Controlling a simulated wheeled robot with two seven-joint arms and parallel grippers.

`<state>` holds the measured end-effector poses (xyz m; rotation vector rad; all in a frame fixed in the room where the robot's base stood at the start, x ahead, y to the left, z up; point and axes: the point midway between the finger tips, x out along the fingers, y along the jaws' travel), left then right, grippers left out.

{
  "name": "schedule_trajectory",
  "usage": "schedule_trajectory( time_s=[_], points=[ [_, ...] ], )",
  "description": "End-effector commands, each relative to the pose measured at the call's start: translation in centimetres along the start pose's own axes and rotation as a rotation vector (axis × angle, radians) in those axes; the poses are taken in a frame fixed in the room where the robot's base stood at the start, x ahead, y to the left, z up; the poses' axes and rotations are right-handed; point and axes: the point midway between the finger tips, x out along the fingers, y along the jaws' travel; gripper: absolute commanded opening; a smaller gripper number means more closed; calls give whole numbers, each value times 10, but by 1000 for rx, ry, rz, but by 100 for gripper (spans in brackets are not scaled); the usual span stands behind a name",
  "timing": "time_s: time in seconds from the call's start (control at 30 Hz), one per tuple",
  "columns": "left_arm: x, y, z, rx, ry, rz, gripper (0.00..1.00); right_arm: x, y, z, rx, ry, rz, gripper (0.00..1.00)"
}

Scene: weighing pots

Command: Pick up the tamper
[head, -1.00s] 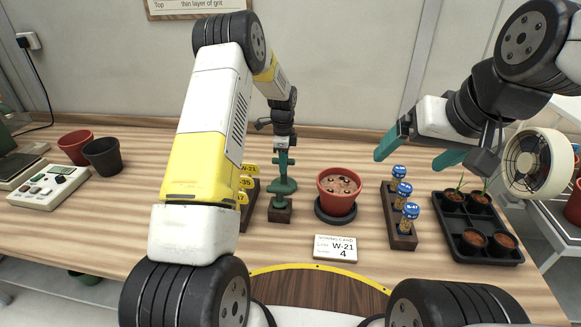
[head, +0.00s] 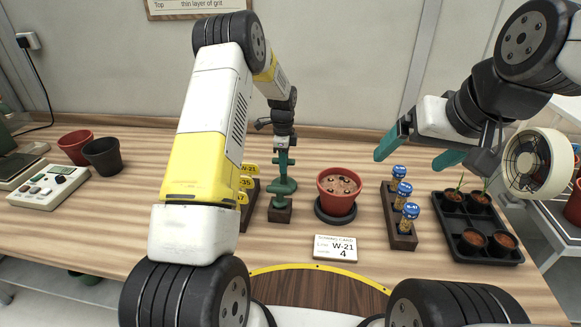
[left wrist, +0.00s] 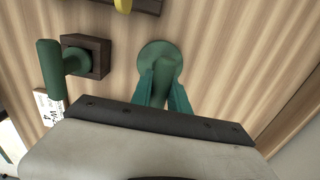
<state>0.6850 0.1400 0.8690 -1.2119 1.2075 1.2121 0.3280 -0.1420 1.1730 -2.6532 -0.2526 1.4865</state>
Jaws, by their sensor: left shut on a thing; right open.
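The green tamper (head: 287,187) stands upright on the bench, its round base appearing to rest on the wood. My left gripper (head: 285,160) comes down over it from above and is shut on its handle. In the left wrist view the round base (left wrist: 158,50) shows between and beyond the green fingers, which hide part of the handle. My right gripper (head: 415,157) is open and empty, raised above the bench at the right.
A second green tool (head: 281,202) stands in a dark wooden block just in front of the tamper. A terracotta pot (head: 338,190) on a black saucer is to the right. A rack of blue-capped tubes (head: 400,233) and a black seedling tray (head: 480,252) lie further right. A card (head: 335,248) is in front.

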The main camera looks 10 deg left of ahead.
Motion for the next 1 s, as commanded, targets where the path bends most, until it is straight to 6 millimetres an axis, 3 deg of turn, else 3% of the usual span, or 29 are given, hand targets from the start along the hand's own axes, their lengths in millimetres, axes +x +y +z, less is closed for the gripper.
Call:
schedule_trajectory(
  time_s=[0.43, 0.8, 1.0],
  points=[
    [-9, -1, 0, 0, 1, -4, 0, 0, 0, 0, 0, 0, 0, 90],
    [-79, -1, 0, 0, 0, -5, 0, 0, 0, 0, 0, 0, 0, 90],
    [-98, 0, 0, 0, 0, -1, 0, 0, 0, 0, 0, 0, 0, 90]
  ],
)
